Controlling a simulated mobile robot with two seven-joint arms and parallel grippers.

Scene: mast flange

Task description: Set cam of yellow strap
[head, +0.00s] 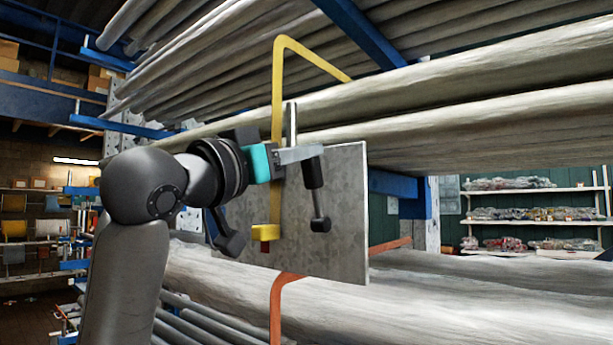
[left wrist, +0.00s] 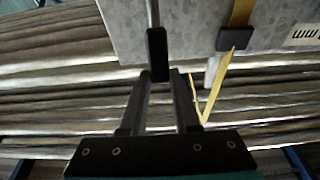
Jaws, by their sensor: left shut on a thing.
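The yellow strap (head: 277,88) rises in front of the masts, bends over the upper mast and hangs down to a yellow block (head: 266,232) in front of a grey metal plate (head: 345,205). My left gripper (head: 308,155) is in front of the plate, shut on a black handle (head: 313,175). In the left wrist view the black handle (left wrist: 157,45), on a thin grey rod, lies between the fingertips of the left gripper (left wrist: 160,75). The cam itself is not clear. My right gripper is out of view.
Long grey masts (head: 440,90) lie stacked on blue rack arms above and below the plate. An orange strap (head: 276,305) goes around the lower mast (head: 440,305). Shelves (head: 530,215) stand far right.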

